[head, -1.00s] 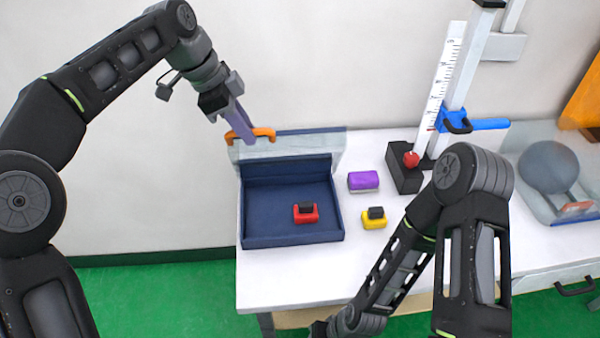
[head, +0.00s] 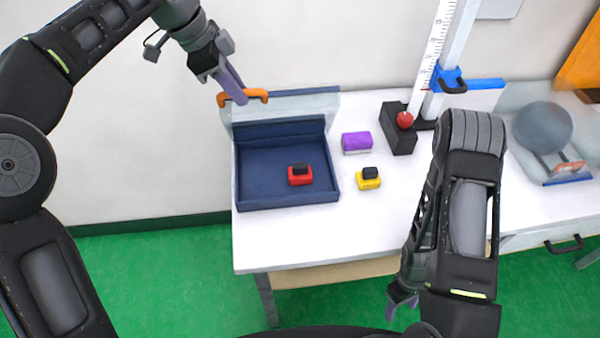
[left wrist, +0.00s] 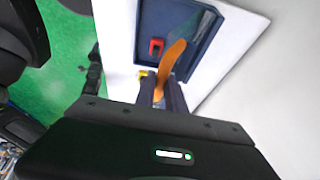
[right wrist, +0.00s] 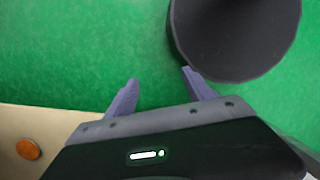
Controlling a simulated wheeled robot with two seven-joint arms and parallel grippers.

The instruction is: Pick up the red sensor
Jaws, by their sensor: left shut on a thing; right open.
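The red sensor (head: 300,175), with a black top, sits inside the open dark blue case (head: 288,204). It also shows in the left wrist view (left wrist: 156,46). My left gripper (head: 236,92) is shut on the orange handle (head: 256,97) of the case's raised lid (head: 285,106); the handle also shows in the left wrist view (left wrist: 174,58). My right gripper (head: 402,302) is low, in front of the table and well away from the sensor. Its fingers stand apart and empty in the right wrist view (right wrist: 160,92).
Right of the case on the white table (head: 300,236) lie a purple block (head: 356,142) and a yellow sensor (head: 368,180). A drop tower with a ruler (head: 432,60) stands on a black base (head: 397,135) holding a red ball (head: 405,120). A grey ball (head: 543,130) is at right.

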